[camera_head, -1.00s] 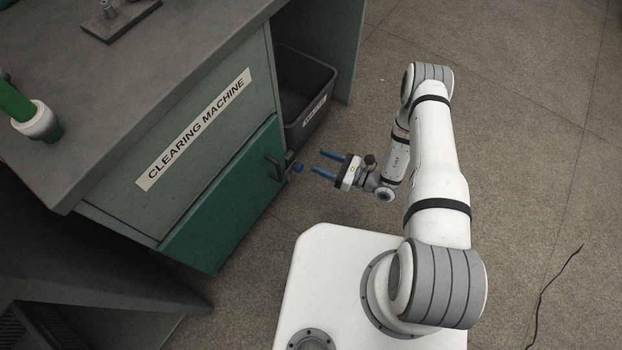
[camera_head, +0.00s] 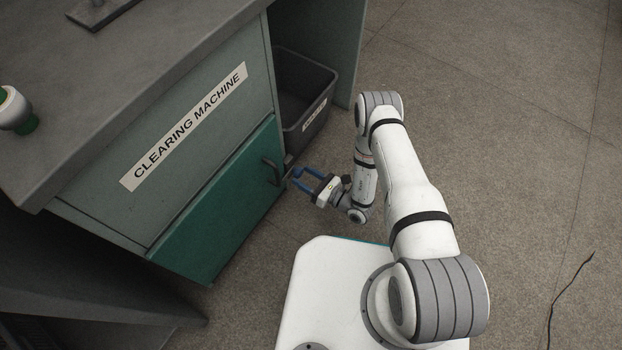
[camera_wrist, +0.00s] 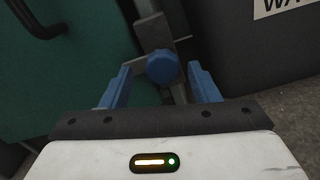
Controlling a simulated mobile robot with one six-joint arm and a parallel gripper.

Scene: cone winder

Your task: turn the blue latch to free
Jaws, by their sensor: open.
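The blue latch (camera_wrist: 163,67) shows in the wrist view as a round, faceted knob beside the edge of the green door. Behind it is a grey metal bracket. My gripper (camera_wrist: 163,85) is open, with one blue finger on each side of the knob. A gap shows between the knob and each finger, so it is not gripped. In the head view my gripper (camera_head: 296,177) reaches the right edge of the green door (camera_head: 215,215), near its dark handle (camera_head: 272,172). The latch is hard to make out there between the fingers.
A dark bin (camera_head: 305,95) with a label stands right of the cabinet, close behind the latch. The grey worktop (camera_head: 130,80) overhangs the cabinet marked "CLEARING MACHINE". A green-and-white cone (camera_head: 17,108) sits at its left. The floor to the right is open, with a thin cable (camera_head: 565,295).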

